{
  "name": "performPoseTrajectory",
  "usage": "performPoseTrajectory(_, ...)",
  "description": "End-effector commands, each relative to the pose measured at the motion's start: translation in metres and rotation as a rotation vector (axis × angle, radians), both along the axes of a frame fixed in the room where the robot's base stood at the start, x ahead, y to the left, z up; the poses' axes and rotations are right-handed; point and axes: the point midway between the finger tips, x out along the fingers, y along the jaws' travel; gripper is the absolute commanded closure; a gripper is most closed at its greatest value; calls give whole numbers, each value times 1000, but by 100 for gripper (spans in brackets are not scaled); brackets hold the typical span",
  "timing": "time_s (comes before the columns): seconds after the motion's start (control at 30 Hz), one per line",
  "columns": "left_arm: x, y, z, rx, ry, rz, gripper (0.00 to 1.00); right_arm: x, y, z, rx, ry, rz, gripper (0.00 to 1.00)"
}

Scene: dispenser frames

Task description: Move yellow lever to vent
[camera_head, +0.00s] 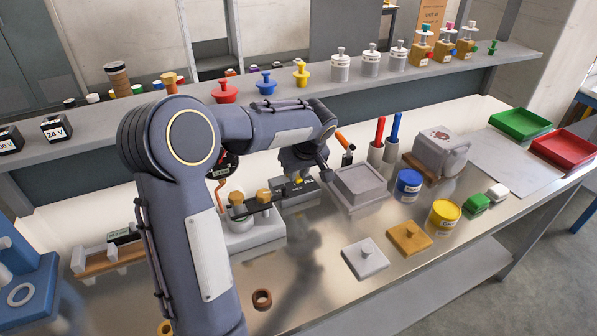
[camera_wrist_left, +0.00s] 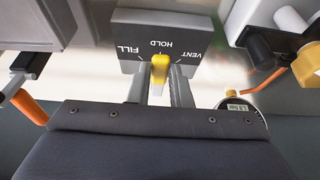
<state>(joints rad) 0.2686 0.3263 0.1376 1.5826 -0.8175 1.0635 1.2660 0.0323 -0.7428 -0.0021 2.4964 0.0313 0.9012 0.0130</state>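The yellow lever (camera_wrist_left: 160,68) stands on a dark grey block (camera_wrist_left: 128,42) labelled FILL, HOLD and VENT in the left wrist view. It points near HOLD, between FILL on the left and VENT on the right. My left gripper (camera_wrist_left: 161,88) has its two fingers apart, one on each side of the lever. I cannot tell whether either finger touches it. In the head view my left arm reaches across the bench, with its gripper (camera_head: 300,172) just above the lever block (camera_head: 297,188); the wrist partly hides the lever there. My right gripper is not in view.
A round gauge (camera_wrist_left: 240,108) and an orange-yellow knob (camera_wrist_left: 290,20) are close on the right in the wrist view. A grey tray (camera_head: 360,186) and a blue jar (camera_head: 408,185) stand right of the block.

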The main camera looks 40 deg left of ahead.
Motion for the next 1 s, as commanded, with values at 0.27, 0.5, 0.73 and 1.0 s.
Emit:
performPoseTrajectory(0.27,0,0,0,0,0,0,100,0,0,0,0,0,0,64)
performPoseTrajectory(0.5,-3,1,-1,0,0,-43,100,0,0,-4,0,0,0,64)
performPoseTrajectory(0.73,-11,7,-1,1,-2,-177,100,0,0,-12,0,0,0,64)
performPoseTrajectory(1.0,-21,17,1,0,-2,-394,100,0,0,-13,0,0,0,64)
